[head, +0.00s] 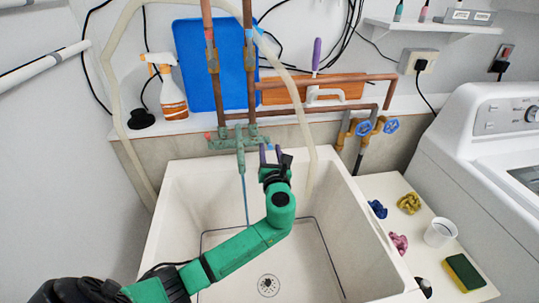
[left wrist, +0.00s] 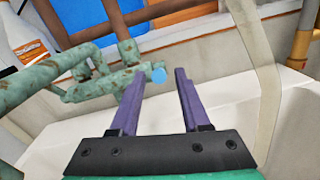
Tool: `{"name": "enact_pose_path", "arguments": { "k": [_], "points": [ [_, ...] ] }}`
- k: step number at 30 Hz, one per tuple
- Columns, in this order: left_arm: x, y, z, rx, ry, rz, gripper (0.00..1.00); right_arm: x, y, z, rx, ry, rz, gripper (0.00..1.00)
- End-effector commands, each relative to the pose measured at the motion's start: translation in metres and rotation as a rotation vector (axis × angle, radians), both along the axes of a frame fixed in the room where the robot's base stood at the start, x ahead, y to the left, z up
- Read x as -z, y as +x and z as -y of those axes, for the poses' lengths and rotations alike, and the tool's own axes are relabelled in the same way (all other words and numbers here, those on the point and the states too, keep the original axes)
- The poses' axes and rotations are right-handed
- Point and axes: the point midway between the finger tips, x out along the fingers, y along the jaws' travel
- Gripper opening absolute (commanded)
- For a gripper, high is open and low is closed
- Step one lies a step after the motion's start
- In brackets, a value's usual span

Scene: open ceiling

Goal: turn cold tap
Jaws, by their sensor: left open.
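The green, weathered faucet (head: 238,141) is fixed above the back of the white sink. It has a red end on its left side. A thin bluish streak, seemingly water, runs down from its spout. In the left wrist view the cold tap's round blue end (left wrist: 158,75) shows on the faucet's pipe (left wrist: 128,80). My left gripper (head: 272,152) is at the right side of the faucet. Its two purple fingers (left wrist: 160,72) are open, with the blue end seen between their tips; I cannot tell whether they touch it. My right gripper is not in view.
The sink (head: 170,215) lies below my left arm. A pale hose (head: 303,110) hangs just right of the gripper. Copper pipes (head: 249,70) rise behind. Two blue valve wheels (head: 391,126) sit farther right. A spray bottle (head: 170,95) stands on the ledge.

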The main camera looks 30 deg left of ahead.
Motion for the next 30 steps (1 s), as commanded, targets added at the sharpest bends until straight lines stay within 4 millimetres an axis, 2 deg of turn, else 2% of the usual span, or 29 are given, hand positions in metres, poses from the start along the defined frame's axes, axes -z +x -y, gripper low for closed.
{"name": "enact_pose_path", "arguments": {
  "k": [1,4,12,14,16,30],
  "points": [
    [0.005,0.008,-0.004,0.000,0.000,0.002,0.47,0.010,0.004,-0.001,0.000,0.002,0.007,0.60],
    [0.003,0.017,-0.011,0.000,-0.001,0.001,0.47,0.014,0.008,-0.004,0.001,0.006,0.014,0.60],
    [0.000,0.019,-0.013,0.001,-0.001,-0.001,0.47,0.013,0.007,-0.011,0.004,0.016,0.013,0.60],
    [0.000,0.019,-0.013,0.001,-0.001,-0.001,0.27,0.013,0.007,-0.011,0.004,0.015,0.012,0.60],
    [0.000,0.019,-0.013,0.001,-0.001,-0.001,0.01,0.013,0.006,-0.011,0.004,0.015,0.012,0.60],
    [0.000,0.019,-0.012,0.001,-0.001,-0.001,0.00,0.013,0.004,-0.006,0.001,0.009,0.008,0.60]
  ]
}}
